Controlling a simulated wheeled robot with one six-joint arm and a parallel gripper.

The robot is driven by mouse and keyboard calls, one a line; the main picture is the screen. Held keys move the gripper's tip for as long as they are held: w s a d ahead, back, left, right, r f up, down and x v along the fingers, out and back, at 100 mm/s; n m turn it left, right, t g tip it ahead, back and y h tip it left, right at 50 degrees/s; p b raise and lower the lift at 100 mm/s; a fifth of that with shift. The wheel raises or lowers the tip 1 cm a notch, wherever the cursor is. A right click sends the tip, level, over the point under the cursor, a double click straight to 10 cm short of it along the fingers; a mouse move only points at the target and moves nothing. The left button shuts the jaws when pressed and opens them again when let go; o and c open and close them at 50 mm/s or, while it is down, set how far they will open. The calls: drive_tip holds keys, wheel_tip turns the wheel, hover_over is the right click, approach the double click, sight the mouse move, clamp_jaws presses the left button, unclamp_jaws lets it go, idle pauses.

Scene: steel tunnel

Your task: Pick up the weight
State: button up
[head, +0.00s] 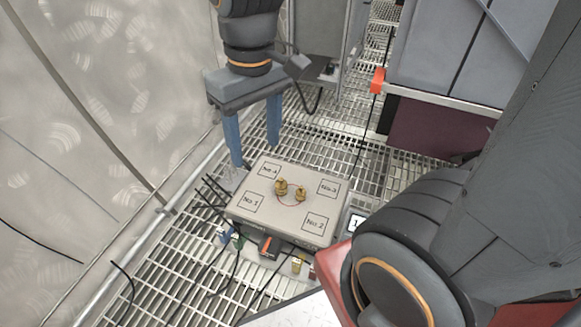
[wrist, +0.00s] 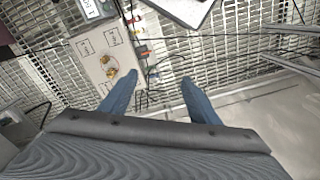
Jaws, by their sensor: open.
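Two small brass weights stand close together near the middle of a light grey box top (head: 262,210), one weight (head: 281,187) to the left and one (head: 300,194) to the right. They also show small in the wrist view, one weight (wrist: 104,60) and the other (wrist: 111,73). The box top has marked squares labelled No.1, No.2, No.3 and No.4. A thin ring line runs around the weights. My gripper (head: 256,154) is open and empty, its blue fingers spread above the far left side of the box. In the wrist view my gripper (wrist: 160,82) has the weights left of its fingers.
A small display unit (head: 356,222) stands at the box's right edge. Cables, coloured connectors and an orange switch (head: 267,246) line its near side. Grated floor surrounds it. A curved metal wall (head: 90,120) is at left, grey cabinets (head: 440,50) at back right.

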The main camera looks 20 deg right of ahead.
drive_tip(key=w+d+f+n+b, duration=0.2)
drive_tip(key=w+d+f+b, duration=0.1)
drive_tip(key=w+f, duration=0.65)
drive_tip(key=n+b, duration=0.4)
drive_tip(key=b, duration=0.3)
hover_over(301, 186)
drive_tip(key=s+a, duration=0.1)
drive_tip(key=a, duration=0.5)
wheel_tip(301, 186, down, 28)
drive_tip(key=shift+n+h, duration=0.3)
drive_tip(key=shift+n, duration=0.4)
drive_tip(key=d+f, duration=0.2)
drive_tip(key=f, duration=0.2)
drive_tip(key=d+f+b, duration=0.1)
drive_tip(key=f, duration=0.3)
drive_tip(key=w+d+f+b, duration=0.1)
drive_tip(key=d+f, duration=0.1)
drive_tip(key=f, duration=0.3)
drive_tip(key=shift+d, duration=0.35)
drive_tip(key=shift+d+f+b, duration=0.15)
drive_tip(key=shift+f+b, duration=0.65)
drive_tip(key=shift+f, duration=0.7)
drive_tip(key=f+b, duration=0.2)
drive_tip(key=f, duration=0.3)
drive_tip(key=shift+s+b, duration=0.2)
drive_tip(key=shift+b, duration=0.1)
clamp_jaws()
